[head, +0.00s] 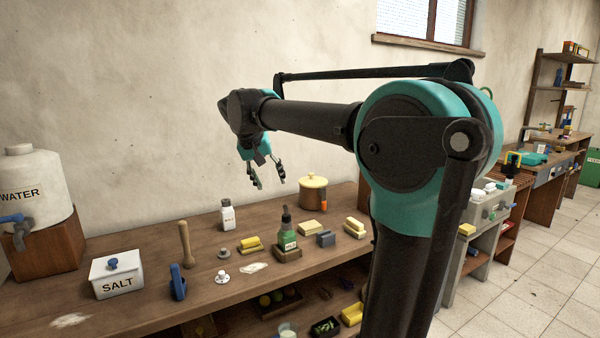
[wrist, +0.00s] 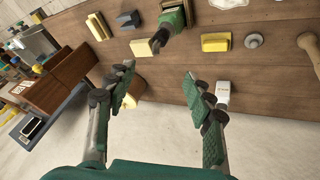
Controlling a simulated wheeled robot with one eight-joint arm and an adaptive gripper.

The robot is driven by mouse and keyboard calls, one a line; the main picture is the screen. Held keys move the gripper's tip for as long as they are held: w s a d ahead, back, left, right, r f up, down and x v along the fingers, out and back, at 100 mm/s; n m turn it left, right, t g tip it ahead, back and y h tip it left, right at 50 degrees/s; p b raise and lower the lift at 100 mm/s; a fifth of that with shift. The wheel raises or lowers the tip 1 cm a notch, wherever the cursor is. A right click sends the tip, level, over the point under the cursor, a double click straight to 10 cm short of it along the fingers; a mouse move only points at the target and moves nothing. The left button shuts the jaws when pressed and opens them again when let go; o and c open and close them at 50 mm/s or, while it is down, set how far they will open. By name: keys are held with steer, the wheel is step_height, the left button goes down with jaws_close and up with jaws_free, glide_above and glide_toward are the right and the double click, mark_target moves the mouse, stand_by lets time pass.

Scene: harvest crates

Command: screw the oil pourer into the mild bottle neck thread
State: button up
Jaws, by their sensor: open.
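A green bottle (head: 288,241) with a pale label and a dark, narrow top (head: 286,214) stands upright on a wooden block on the bench. Its label is too small to read, and I cannot tell whether the dark top is the oil pourer or part of the bottle. In the wrist view the green bottle (wrist: 173,18) is at the top, its dark end pointing toward me. My gripper (head: 268,182) is open and empty, above and behind the bottle, apart from it. In the wrist view my gripper (wrist: 160,75) has its fingers spread with nothing between them.
A white shaker (head: 228,217) and a tan lidded pot (head: 313,192) stand behind the bottle. Yellow blocks (head: 250,245), a grey block (head: 326,239), a grey disc (head: 224,253), a small white flanged piece (head: 222,277) and a wooden pestle (head: 185,243) surround it. A salt box (head: 117,275) stands left.

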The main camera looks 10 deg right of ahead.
glide_toward(285, 214)
steer(key=x, duration=1)
steer(key=shift+w, duration=0.3)
steer(key=shift+r, duration=0.1)
steer(key=c, duration=1.2)
steer(key=shift+m+g, duration=0.4)
steer(key=shift+m, duration=0.5)
steer(key=shift+m+h, duration=0.4)
steer(key=shift+m, duration=0.4)
steer(key=shift+w+g, duration=0.1)
steer(key=shift+g, duration=0.2)
